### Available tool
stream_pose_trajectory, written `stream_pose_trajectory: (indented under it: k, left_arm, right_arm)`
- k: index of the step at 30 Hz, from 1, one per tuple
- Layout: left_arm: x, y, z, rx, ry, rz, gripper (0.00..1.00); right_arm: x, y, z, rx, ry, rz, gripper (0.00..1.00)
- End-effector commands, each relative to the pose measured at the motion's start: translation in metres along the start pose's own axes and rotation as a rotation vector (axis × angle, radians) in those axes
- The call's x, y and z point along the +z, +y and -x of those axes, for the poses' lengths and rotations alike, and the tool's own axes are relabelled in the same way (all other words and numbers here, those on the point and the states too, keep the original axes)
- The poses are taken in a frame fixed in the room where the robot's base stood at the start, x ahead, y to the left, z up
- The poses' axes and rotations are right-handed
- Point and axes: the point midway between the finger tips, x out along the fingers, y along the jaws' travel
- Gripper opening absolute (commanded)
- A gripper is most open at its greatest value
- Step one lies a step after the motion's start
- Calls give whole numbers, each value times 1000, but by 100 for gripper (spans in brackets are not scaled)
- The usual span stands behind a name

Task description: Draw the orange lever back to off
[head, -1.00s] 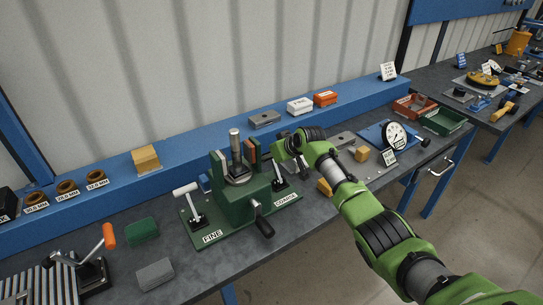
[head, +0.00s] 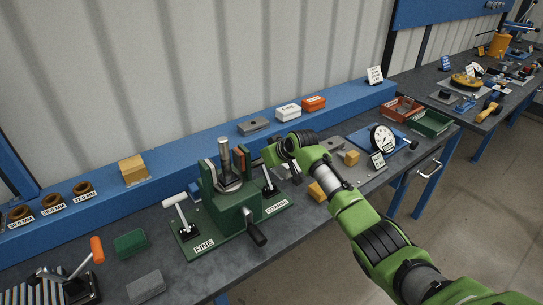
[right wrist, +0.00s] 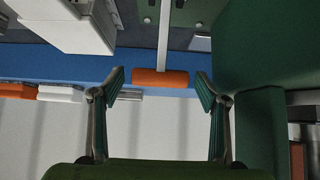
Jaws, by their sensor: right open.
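The orange lever shows in the right wrist view as an orange crossbar grip (right wrist: 160,78) on a pale rod. My right gripper (right wrist: 160,90) is open, one finger on each side of the grip, with gaps visible on both sides. In the head view my right gripper (head: 272,155) hangs over the COARSE side of the green fixture (head: 232,208) and hides the grip. The lower part of the lever there (head: 268,185) stands on a dark base. A white-handled lever (head: 178,207) stands on the FINE side. My left gripper is not in view.
The green fixture body (right wrist: 262,45) stands close by the right finger in the right wrist view. A clamp with an orange handle (head: 97,249) is at the lower left. A dial gauge (head: 382,138) and a yellow block (head: 317,191) are right of the fixture. The blue shelf (head: 200,148) runs behind.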

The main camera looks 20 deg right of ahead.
Motion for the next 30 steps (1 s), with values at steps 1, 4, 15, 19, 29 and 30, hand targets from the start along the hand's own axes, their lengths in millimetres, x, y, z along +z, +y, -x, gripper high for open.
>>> stream_pose_trajectory:
  k: [1,4,15,19,29,30]
  left_arm:
    - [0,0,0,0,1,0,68]
    - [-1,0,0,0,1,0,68]
    - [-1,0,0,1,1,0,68]
    - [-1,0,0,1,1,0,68]
    - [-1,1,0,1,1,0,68]
    - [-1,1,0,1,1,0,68]
  right_arm:
    - [0,0,6,1,2,1,68]
    - [0,0,20,1,3,2,68]
    - [-1,0,76,2,4,3,68]
    - [-2,-1,90,0,3,1,68]
    - [-1,-1,98,0,1,1,68]
    - [-1,-1,98,0,1,1,68]
